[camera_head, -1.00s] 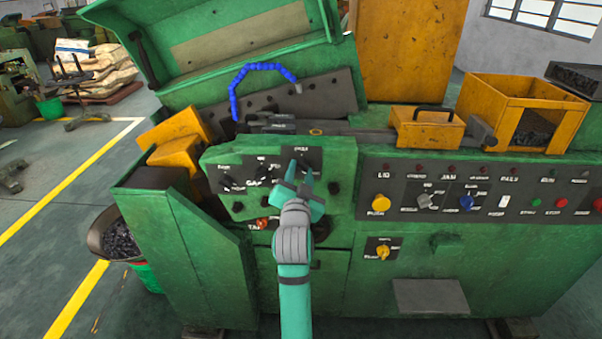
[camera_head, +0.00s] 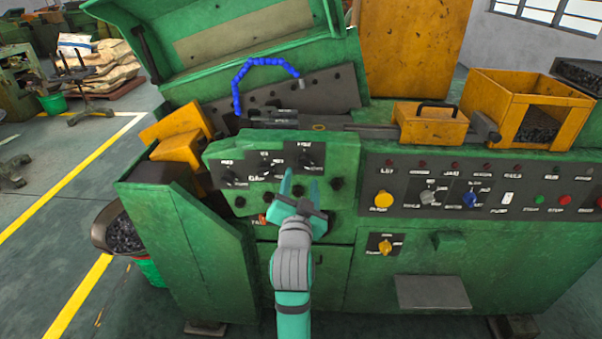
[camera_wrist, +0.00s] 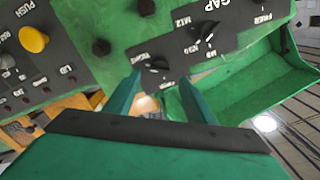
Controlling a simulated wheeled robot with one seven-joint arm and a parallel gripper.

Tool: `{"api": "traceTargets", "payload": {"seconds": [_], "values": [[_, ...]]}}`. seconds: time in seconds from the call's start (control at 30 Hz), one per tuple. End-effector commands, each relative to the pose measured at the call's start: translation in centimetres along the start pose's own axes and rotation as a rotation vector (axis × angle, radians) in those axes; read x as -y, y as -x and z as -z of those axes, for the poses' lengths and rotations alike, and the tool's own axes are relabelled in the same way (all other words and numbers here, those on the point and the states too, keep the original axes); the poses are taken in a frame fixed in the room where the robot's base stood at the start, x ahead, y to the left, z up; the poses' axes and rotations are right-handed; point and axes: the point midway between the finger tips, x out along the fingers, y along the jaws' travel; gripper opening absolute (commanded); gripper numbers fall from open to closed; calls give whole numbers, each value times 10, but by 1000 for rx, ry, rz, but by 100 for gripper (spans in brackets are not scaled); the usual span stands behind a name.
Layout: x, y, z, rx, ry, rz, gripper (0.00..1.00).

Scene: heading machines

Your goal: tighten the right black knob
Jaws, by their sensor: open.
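The right black knob (camera_head: 305,161) sits on the dark plate at the upper right of the green control panel (camera_head: 345,208). In the wrist view, which is turned round, the right black knob (camera_wrist: 157,65) shows just beyond and between my two fingertips. My gripper (camera_head: 301,183) is open and empty, just below this knob in the head view. In the wrist view my gripper (camera_wrist: 160,80) has one finger on each side of the knob's line; I see no contact. A middle black knob (camera_head: 266,171) and a left black knob (camera_head: 229,177) are also on the panel.
A plain black button (camera_head: 336,184) sits close to the right of my fingers. Another panel with a yellow button (camera_head: 383,200) and a blue knob (camera_head: 470,200) lies further right. A raised green cover (camera_head: 250,45) and a blue hose (camera_head: 262,66) are above.

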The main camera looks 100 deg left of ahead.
Motion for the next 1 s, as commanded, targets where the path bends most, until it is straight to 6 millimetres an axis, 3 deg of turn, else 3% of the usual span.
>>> {"api": "traceTargets", "payload": {"seconds": [0.1,0.3,1.0], "values": [[0,20,0,0,-1,0,50],[0,37,0,0,0,1,50],[2,40,-2,3,-1,4,50]]}}
